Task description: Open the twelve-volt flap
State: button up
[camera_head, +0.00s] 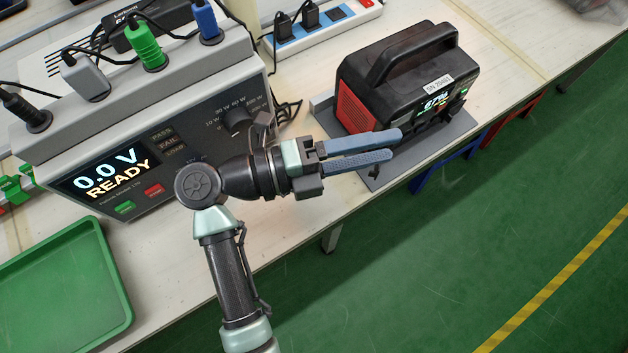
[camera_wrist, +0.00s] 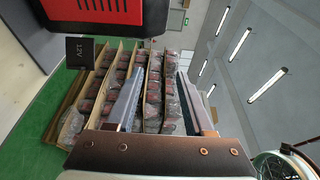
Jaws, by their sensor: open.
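The power station (camera_head: 400,85), black with a red end panel and a handle, stands on a grey plate (camera_head: 455,135) at the bench's right. My gripper (camera_head: 396,145) is open and empty, its two blue fingers apart beside the station's front. In the wrist view the station's red and black body (camera_wrist: 110,14) fills the top left. A small dark square flap marked 12V (camera_wrist: 80,53) shows at its edge, left of my gripper (camera_wrist: 162,73) and apart from the fingers. It appears to stand out from the body; I cannot tell its exact angle.
A grey tester (camera_head: 150,110) reading 0.0 V READY stands behind my arm, with plugs on top. A power strip (camera_head: 320,28) lies at the back. A green tray (camera_head: 65,285) is at the left. Shelves with wrapped goods (camera_wrist: 110,85) show beyond the fingers. The floor in front is clear.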

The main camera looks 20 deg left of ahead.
jog(key=s+a+p, duration=0.1)
jog(key=s+a, duration=0.4)
jog(key=s, duration=0.3)
jog(key=shift+s+p, duration=0.3)
jog(key=shift+s, duration=0.05)
dwell(0.4)
jog(key=shift+w+a, duration=0.1)
dwell(0.7)
